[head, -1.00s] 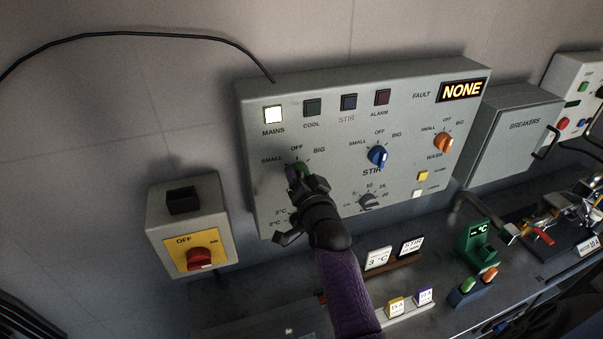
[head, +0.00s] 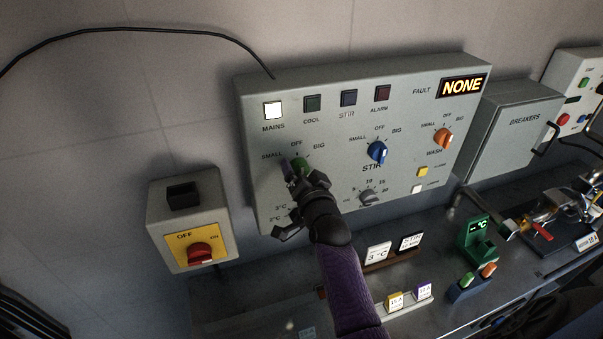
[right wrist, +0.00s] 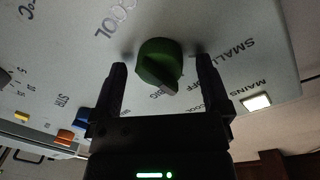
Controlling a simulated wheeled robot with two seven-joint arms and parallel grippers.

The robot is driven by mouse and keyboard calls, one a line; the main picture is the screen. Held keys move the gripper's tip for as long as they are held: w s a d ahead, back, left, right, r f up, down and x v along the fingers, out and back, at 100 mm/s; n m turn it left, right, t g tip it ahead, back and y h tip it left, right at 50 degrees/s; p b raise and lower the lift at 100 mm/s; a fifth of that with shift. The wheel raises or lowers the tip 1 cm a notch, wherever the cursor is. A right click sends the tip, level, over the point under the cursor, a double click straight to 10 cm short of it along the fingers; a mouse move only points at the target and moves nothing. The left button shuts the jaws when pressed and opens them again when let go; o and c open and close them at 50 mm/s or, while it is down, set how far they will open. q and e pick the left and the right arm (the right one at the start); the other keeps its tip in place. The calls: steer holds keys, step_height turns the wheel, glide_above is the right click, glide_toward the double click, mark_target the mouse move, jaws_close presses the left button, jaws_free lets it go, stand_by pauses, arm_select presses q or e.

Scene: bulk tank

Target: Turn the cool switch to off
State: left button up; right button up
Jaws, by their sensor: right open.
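The cool switch is a green knob (head: 301,163) at the lower left of the grey control panel (head: 330,110), with SMALL, OFF and BIG marked around it. My right gripper (head: 294,170) is at this knob and partly covers it in the head view. In the right wrist view the green knob (right wrist: 158,60) sits between the open fingers, with a gap on each side. The cool lamp (head: 312,103) is dark. My left gripper is not in view.
A blue stir knob (head: 377,152) and an orange wash knob (head: 443,138) lie to the right. The mains lamp (head: 273,110) is lit white. A red-handled switch box (head: 200,255) hangs at lower left. The bench (head: 345,285) below holds small signs.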

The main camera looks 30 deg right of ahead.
steer(key=p+v, duration=0.6)
steer(key=v, duration=0.4)
